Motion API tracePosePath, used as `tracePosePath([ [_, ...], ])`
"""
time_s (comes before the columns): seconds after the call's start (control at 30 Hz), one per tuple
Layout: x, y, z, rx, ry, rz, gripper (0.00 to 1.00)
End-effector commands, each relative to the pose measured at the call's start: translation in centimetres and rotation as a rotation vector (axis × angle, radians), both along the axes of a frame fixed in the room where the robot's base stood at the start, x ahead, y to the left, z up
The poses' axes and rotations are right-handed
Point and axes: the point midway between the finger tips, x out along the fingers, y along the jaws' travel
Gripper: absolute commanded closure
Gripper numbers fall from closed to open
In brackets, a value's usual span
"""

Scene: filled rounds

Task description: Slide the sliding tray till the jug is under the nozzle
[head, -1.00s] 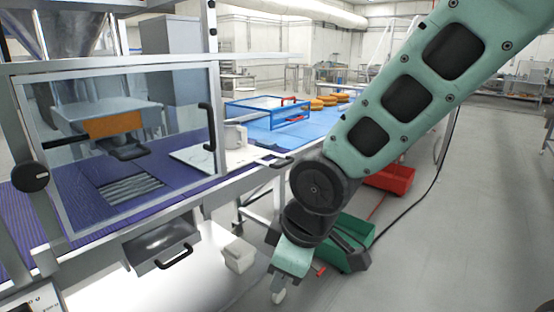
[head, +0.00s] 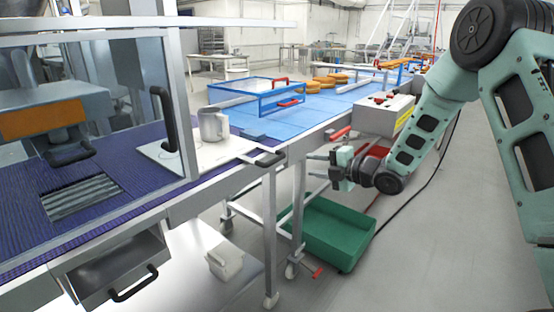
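The sliding tray (head: 182,157) is a flat white plate on the line, with a dark handle (head: 268,157) at its right front end. A grey metal jug (head: 214,125) stands upright on it, to the right of the clear guard's edge. Behind the guard at the left is a grey filling head with an orange band (head: 45,118). I cannot make out the nozzle itself for certain. My gripper (head: 314,165) is to the right of the tray handle and apart from it, fingers pointing left. Its two fingers are spread with nothing between them.
The guard (head: 110,95) has a black handle (head: 165,118). A blue frame (head: 262,96) stands on the blue belt behind the jug. A control box with red buttons (head: 388,112) is beyond my gripper. A green crate (head: 325,235) lies below.

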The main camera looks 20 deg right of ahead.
Motion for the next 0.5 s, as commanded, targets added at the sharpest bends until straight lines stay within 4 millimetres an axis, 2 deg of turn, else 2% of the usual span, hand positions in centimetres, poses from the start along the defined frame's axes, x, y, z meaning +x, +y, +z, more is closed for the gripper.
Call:
tracePosePath([
  [0.5, 8.5, 6.2, -2.1, 0.002, 0.003, -0.001, 0.64],
])
